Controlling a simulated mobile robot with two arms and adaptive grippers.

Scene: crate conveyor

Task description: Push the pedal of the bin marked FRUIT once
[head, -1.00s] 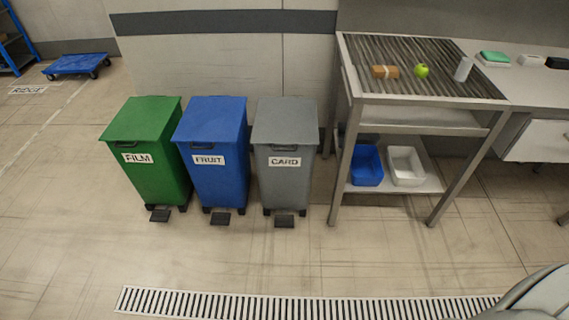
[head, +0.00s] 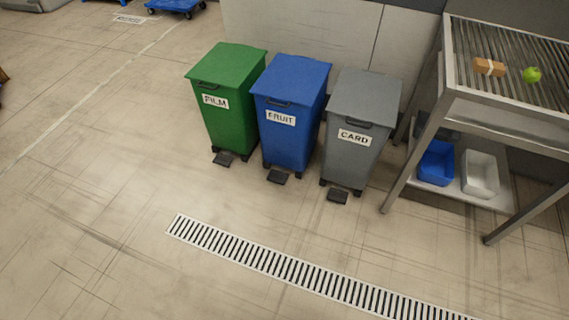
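The bin marked FRUIT (head: 290,115) is blue, with its lid shut, and stands upright in the middle of a row of three. Its black pedal (head: 278,177) sticks out at the floor in front of it, with nothing on it. The green bin marked FILM (head: 228,100) stands to its left and the grey bin marked CARD (head: 358,130) to its right, both with lids shut. Neither of my grippers shows in the head view.
Similar pedals stand before the green bin (head: 223,159) and grey bin (head: 337,196). A metal roller table (head: 470,110) with a wrapped brown block (head: 489,67) and a green apple (head: 532,75) is at right. A floor drain grate (head: 300,272) crosses in front; the left floor is clear.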

